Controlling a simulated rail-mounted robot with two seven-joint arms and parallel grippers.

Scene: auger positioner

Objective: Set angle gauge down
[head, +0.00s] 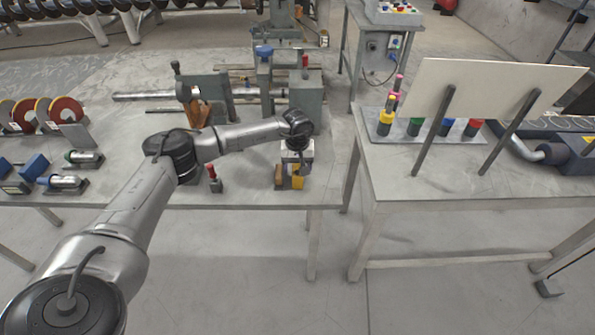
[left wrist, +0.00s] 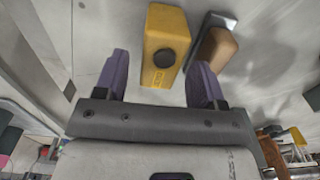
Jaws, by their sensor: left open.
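The yellow angle gauge (head: 298,183) with a black round knob is at the front right edge of the left table. It also shows in the left wrist view (left wrist: 166,38), between and just beyond the two purple fingers. My left gripper (head: 297,163) is above the gauge and covers part of it in the head view. In the left wrist view my left gripper (left wrist: 160,78) is open, with a visible gap on both sides of the gauge. My right gripper is not in view.
A wooden-handled tool (head: 279,177) stands close beside the gauge; it also shows in the left wrist view (left wrist: 215,48). A small red-topped item (head: 214,180) stands to the left. A grey machine with a shaft (head: 210,92) is behind. The right table (head: 400,180) is across a gap.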

